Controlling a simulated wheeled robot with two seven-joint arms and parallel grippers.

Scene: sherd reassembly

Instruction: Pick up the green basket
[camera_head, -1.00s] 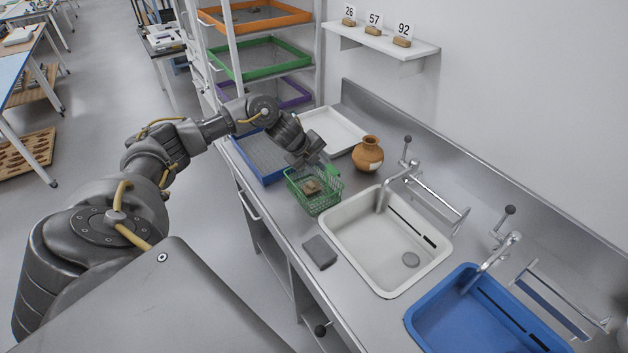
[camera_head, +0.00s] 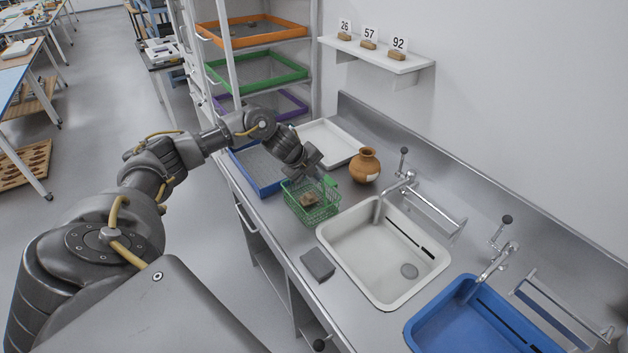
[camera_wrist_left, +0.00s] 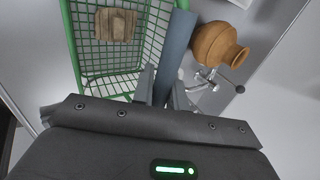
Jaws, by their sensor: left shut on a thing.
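The green basket (camera_head: 311,211) is an open wire-mesh basket on the metal counter, left of the white sink; I see no clear gap beneath it. A brown sherd (camera_head: 309,200) lies inside. My right gripper is not in view.
A brown vase (camera_head: 365,166) stands right of the basket. A blue tray (camera_head: 240,160) and a white tray (camera_head: 345,155) lie behind it. A grey block (camera_head: 318,264) lies in front. The white sink (camera_head: 345,270) is close on the right.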

